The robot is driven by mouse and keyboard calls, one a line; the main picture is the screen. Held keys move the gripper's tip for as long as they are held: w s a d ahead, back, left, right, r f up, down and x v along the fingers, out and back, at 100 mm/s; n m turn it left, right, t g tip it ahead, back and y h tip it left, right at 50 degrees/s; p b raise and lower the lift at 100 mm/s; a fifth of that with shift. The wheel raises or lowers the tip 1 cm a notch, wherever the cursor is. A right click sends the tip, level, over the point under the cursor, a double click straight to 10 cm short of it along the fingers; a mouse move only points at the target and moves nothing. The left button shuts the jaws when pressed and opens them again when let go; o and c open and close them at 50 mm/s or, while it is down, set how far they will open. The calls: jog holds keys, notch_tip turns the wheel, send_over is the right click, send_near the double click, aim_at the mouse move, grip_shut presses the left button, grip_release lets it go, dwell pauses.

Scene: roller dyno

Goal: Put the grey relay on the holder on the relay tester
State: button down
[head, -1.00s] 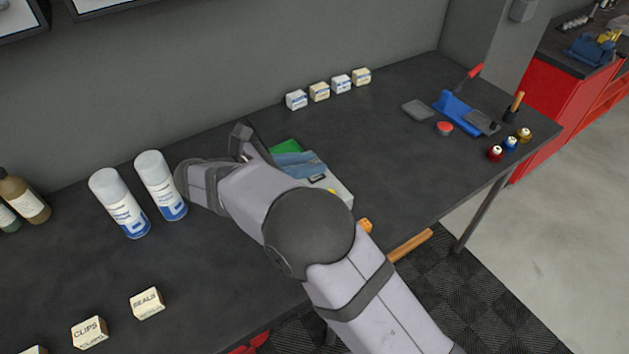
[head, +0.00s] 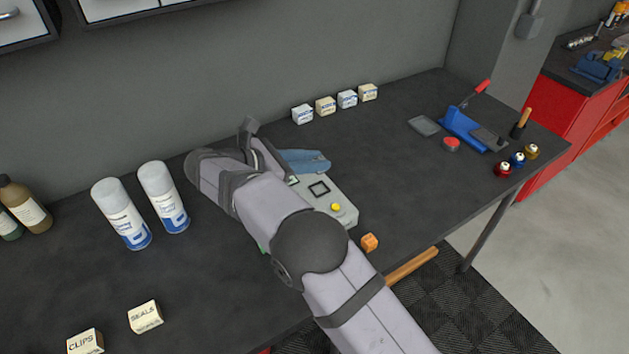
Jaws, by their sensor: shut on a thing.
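The relay tester (head: 345,205) is a pale grey box with a yellow button on its top, right of my arm. A dark square outline on its top (head: 319,189) looks like the holder, and its middle appears empty. No grey relay can be picked out elsewhere. My arm covers the tester's left side.
An orange block (head: 369,242) lies at the tester's near right. Two white spray cans (head: 163,198) stand left of my arm. Several small boxes (head: 325,106) line the wall. A blue lever tool (head: 465,128) stands at the right.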

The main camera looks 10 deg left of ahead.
aim_at(313, 191)
jog(key=shift+f+p, duration=0.8)
jog(key=shift+f, duration=2.45)
jog(key=shift+f, duration=0.15)
jog(key=c, duration=1.5)
grip_release()
jog(key=shift+c, duration=0.2)
jog(key=b+v, duration=0.3)
jog(key=v, duration=0.9)
jog(key=shift+s+b, duration=0.1)
jog(key=shift+b, duration=0.3)
